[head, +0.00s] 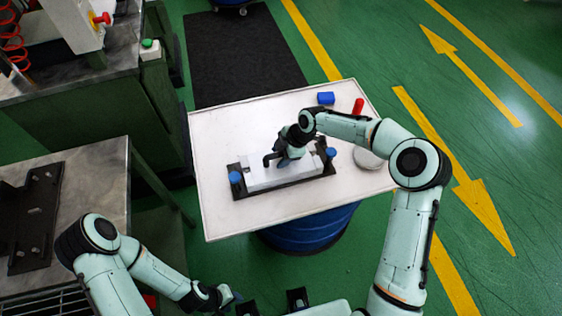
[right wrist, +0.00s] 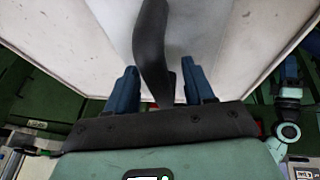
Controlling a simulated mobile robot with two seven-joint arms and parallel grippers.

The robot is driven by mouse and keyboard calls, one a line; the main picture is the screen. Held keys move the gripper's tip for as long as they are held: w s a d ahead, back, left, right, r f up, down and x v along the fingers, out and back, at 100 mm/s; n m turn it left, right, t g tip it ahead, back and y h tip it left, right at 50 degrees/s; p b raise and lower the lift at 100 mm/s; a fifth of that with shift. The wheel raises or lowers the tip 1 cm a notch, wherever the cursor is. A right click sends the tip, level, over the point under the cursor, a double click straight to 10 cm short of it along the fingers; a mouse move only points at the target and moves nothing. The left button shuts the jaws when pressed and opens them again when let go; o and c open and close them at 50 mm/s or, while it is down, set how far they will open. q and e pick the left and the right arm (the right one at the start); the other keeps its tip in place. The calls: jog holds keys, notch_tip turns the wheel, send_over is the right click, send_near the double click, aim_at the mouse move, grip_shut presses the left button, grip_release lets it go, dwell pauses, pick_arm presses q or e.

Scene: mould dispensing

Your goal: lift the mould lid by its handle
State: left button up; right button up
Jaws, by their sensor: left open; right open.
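The mould (head: 252,178) is a pale block on a black base plate (head: 290,188), with a blue knob (head: 235,178) at the left end and another (head: 331,152) at the right. The lid's black handle (head: 269,159) stands on top, partly hidden by my right gripper (head: 290,156). In the right wrist view the handle (right wrist: 153,50) runs between the two blue fingers of that gripper (right wrist: 160,90), which is open with a gap on each side. My left gripper (head: 234,297) is open, low in the head view, away from the table.
The white table (head: 220,135) carries a blue block (head: 326,98), a red object (head: 358,106) and a round pale dish (head: 368,158) at the right. A grey bench (head: 90,170) with a black plate (head: 36,210) stands at the left. The table's back left is clear.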

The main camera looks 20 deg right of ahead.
grip_shut()
dwell(1.2)
jog(key=shift+w+r, duration=0.15)
